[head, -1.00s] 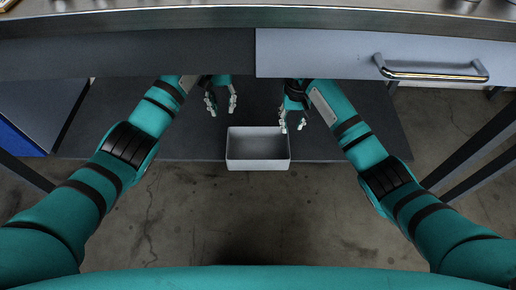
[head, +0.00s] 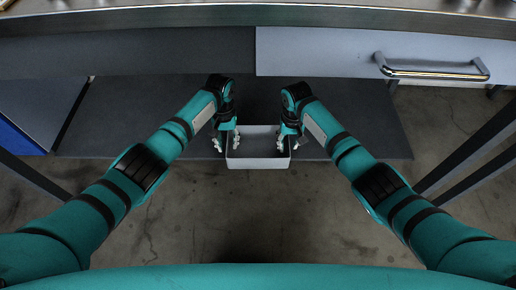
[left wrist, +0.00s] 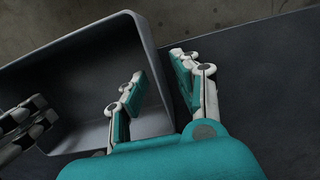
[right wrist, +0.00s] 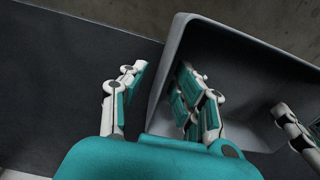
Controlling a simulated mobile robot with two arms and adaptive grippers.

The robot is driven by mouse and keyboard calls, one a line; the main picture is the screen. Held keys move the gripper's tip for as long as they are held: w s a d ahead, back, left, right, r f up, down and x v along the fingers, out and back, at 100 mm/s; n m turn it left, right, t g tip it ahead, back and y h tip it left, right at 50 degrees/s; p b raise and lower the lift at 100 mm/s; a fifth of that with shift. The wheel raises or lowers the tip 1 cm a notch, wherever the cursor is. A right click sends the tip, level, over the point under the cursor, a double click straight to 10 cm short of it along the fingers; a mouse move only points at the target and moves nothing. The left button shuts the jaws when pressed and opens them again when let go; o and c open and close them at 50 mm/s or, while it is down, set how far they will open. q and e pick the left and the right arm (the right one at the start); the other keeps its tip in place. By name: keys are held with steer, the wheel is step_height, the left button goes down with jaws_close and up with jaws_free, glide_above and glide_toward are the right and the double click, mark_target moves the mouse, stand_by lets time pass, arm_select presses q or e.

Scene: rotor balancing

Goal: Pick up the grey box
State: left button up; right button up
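The grey box (head: 258,163) is an open, empty rectangular bin standing at the front of the dark lower shelf. My left gripper (head: 226,143) is at its left wall, open, with one finger inside the box and one outside. In the left wrist view the box wall (left wrist: 153,50) passes between the spread fingers (left wrist: 158,88). My right gripper (head: 291,145) straddles the right wall the same way. In the right wrist view that wall (right wrist: 170,62) runs between its open fingers (right wrist: 160,88). Gaps show between fingers and walls.
The dark shelf (head: 130,130) is bare on both sides of the box. Above it hangs a drawer front with a metal handle (head: 432,70), under a metal-edged worktop (head: 200,18). Dark table legs (head: 470,145) stand at the right. Concrete floor lies in front.

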arm_select(q)
steer(key=shift+s+f, duration=0.1)
steer(key=shift+f, duration=0.35)
arm_select(e)
steer(key=shift+f, duration=0.3)
arm_select(q)
jaws_close()
arm_select(e)
jaws_close()
